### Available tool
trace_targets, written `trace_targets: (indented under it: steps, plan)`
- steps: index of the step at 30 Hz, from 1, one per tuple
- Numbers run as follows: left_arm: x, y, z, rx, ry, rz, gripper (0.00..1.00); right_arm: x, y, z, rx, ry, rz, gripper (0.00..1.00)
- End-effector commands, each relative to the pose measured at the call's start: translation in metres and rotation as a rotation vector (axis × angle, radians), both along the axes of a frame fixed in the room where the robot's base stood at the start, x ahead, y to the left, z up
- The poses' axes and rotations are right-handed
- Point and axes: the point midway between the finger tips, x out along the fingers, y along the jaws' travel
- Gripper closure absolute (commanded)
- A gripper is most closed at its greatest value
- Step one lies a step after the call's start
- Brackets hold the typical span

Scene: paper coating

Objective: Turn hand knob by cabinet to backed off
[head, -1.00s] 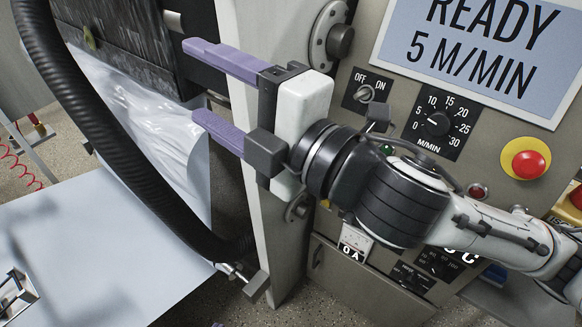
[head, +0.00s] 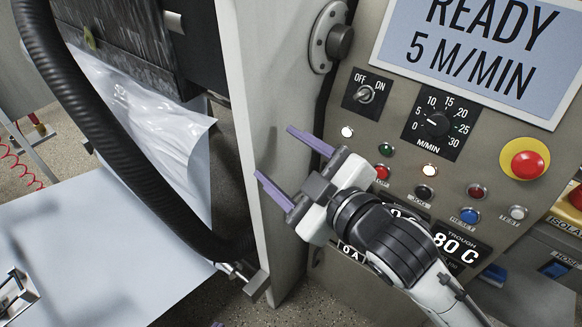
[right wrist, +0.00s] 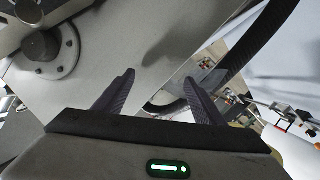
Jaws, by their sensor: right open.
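A dark round knob on a grey flange (head: 340,42) sits on the pale machine frame, left of the control panel. A flanged dark knob also shows at the upper left of the right wrist view (right wrist: 45,52); I cannot tell whether it is the same one. My right gripper (head: 274,152) is open and empty, below the upper knob, its purple fingers pointing up-left across the pale frame. In the right wrist view its fingers (right wrist: 159,77) stand apart with nothing between them. A lower knob on the frame is hidden behind my gripper.
The control panel carries an off/on switch (head: 366,94), a speed dial (head: 437,123), a red emergency button (head: 527,164) and several small buttons. A thick black hose (head: 95,130) curves at left. A pale sheet (head: 110,250) lies lower left.

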Motion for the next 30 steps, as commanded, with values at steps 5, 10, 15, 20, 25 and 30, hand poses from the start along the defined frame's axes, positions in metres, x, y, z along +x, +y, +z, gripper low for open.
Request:
trace_targets:
  steps: [5,10,15,20,25,30]
  plan:
    - [0.000,0.000,0.001,0.000,0.000,0.000,1.00,0.000,-0.008,-0.020,0.036,0.060,-0.031,0.37]
    - [0.000,0.000,0.001,0.000,0.000,0.000,1.00,0.000,-0.011,-0.026,0.047,0.077,-0.043,0.37]
    - [0.000,0.000,0.001,0.000,0.000,0.000,1.00,0.000,-0.011,-0.026,0.048,0.078,-0.044,0.37]
    - [0.000,0.000,0.000,0.000,0.000,0.000,1.00,-0.001,-0.012,-0.030,0.052,0.087,-0.047,0.52]
    - [0.000,0.000,0.000,0.001,0.002,-0.001,1.00,-0.009,-0.032,-0.084,0.124,0.222,-0.125,0.58]
    - [0.001,-0.002,0.004,0.002,-0.001,-0.006,1.00,-0.049,-0.079,-0.190,0.249,0.468,-0.305,0.58]
